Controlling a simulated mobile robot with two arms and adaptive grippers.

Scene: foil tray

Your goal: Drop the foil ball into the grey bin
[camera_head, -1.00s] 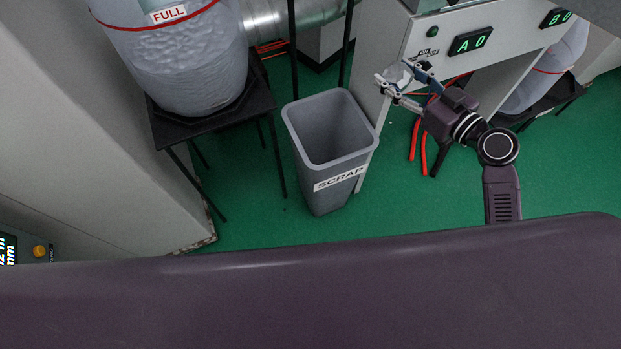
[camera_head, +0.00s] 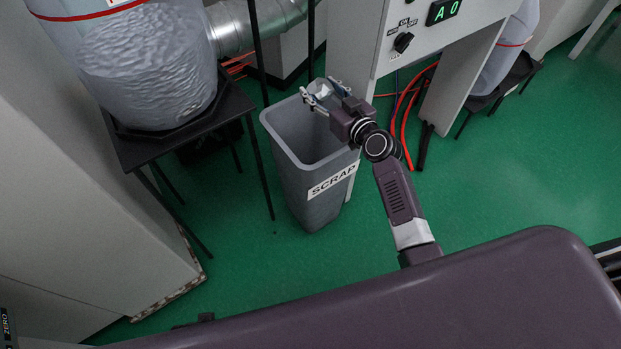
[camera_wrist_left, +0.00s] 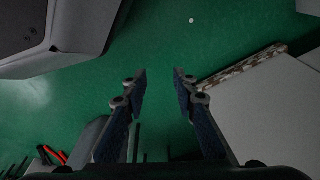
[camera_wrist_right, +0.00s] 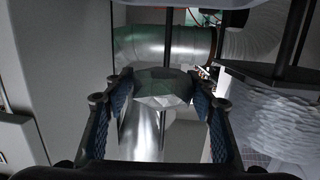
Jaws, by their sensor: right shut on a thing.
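The grey bin (camera_head: 312,187), labelled SCRAP, stands upright on the green floor in the middle of the head view. My right gripper (camera_head: 318,95) is over the bin's back right rim and shut on the foil ball (camera_head: 323,92). In the right wrist view the faceted silvery foil ball (camera_wrist_right: 163,88) sits between the two fingers of the right gripper (camera_wrist_right: 163,95). My left gripper (camera_wrist_left: 160,85) shows only in the left wrist view. Its fingers are apart with nothing between them, above the floor.
A full grey bag (camera_head: 150,70) sits on a black stand (camera_head: 150,152) left of the bin. A grey cabinet with a knob and green display (camera_head: 408,42) stands behind right. Red hoses (camera_head: 402,115) hang beside it.

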